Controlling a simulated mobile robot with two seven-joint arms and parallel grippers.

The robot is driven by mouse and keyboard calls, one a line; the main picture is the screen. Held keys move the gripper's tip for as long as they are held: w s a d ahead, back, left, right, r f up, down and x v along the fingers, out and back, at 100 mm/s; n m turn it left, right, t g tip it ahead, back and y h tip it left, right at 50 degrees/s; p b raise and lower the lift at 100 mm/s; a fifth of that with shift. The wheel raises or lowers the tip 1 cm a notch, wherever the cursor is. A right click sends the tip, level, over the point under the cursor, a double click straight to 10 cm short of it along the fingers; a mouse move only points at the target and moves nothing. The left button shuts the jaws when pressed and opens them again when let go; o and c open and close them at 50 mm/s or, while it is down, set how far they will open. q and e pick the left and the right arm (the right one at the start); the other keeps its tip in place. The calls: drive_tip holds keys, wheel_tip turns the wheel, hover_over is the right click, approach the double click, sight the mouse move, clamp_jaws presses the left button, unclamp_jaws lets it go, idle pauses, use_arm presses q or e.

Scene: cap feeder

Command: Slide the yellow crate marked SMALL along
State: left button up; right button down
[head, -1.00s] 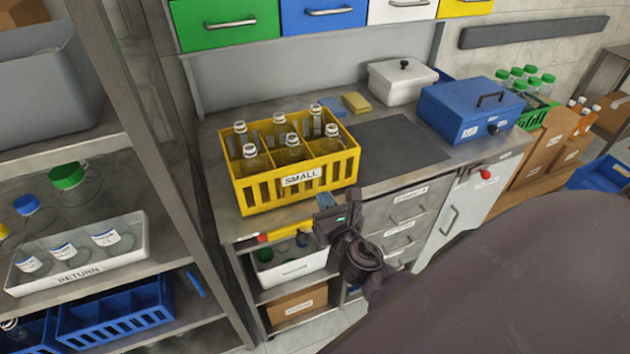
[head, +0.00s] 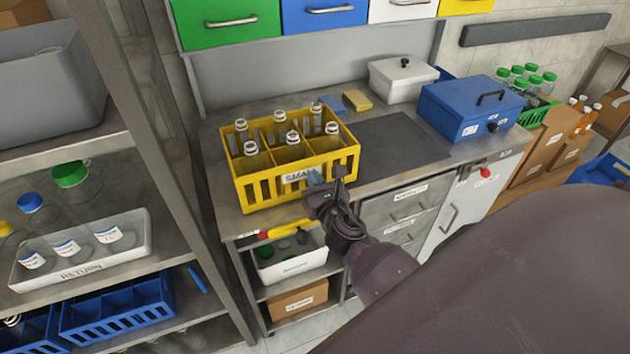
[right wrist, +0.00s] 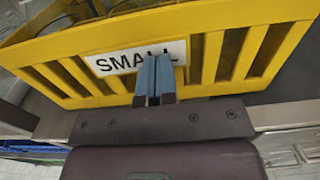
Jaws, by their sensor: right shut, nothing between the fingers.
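The yellow crate marked SMALL (head: 250,197) stands upright on the metal worktop, with several clear uncapped bottles in its compartments. My right gripper (head: 326,176) is in front of the crate's near wall, at the right part of the label. In the right wrist view the crate's slatted wall (right wrist: 213,58) fills the upper part, and my shut blue fingertips (right wrist: 155,76) cover part of the label. The fingers are empty; they are at or very near the wall, and I cannot tell whether they touch. My left gripper is not in view.
A dark mat (head: 392,139) lies right of the crate; a blue box (head: 470,110) and a white lidded box (head: 402,80) stand beyond. A yellow sponge (head: 357,100) lies behind. The worktop's front edge is close below the crate. A shelf rack (head: 150,150) stands left.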

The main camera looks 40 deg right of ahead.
drive_tip(key=b+x, duration=0.1)
drive_tip(key=x, duration=1.1)
drive_tip(key=shift+w, duration=0.2)
drive_tip(key=b+x, duration=0.4)
drive_tip(key=x, duration=1)
drive_tip(key=shift+a+f+b, duration=0.15)
drive_tip(key=shift+f+b, duration=0.05)
drive_tip(key=shift+b, duration=0.2)
drive_tip(key=shift+w, duration=0.35)
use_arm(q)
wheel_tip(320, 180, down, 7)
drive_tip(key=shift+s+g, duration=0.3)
use_arm(e)
drive_tip(key=shift+w+d+r, duration=0.2)
drive_tip(key=shift+w, duration=0.1)
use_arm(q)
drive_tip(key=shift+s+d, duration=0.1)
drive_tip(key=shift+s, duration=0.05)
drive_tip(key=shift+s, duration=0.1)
use_arm(e)
drive_tip(key=shift+s, duration=0.15)
